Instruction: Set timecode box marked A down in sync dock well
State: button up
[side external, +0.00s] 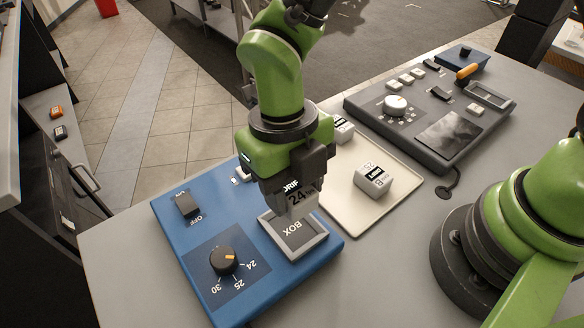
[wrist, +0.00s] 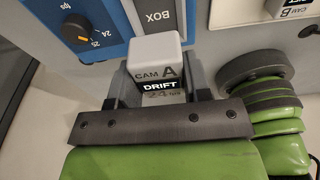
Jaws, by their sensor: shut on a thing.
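The timecode box marked A (wrist: 157,66) is a pale box with a dark label reading DRIFT. My gripper (wrist: 157,88) is shut on it, with a dark finger on either side. In the side view my gripper (side external: 298,192) points down and holds the box above the sync dock (side external: 180,233). The dock is a blue panel with a switch and a dial. Its well (side external: 292,236) is a grey-framed recess marked BOX, just below the held box. The well (wrist: 153,14) also shows beyond the box in the wrist view. The box's underside and exact gap above the well are hidden.
A cream tray (side external: 402,194) right of the dock holds a box marked B (side external: 373,179) and another pale box (side external: 342,128), partly hidden by my arm. A dark grey control console (side external: 430,105) stands behind. Bare table lies in front of the tray.

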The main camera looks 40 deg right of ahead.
aim_at(295, 231)
jog(key=shift+f, duration=2.9)
jog(key=shift+f, duration=0.1)
jog(key=shift+r, duration=0.55)
jog(key=shift+f, duration=0.8)
dwell(0.4)
jog(key=shift+r, duration=0.3)
jog(key=shift+r, duration=0.5)
jog(key=shift+f, duration=0.75)
dwell(0.7)
jog(key=o, duration=0.7)
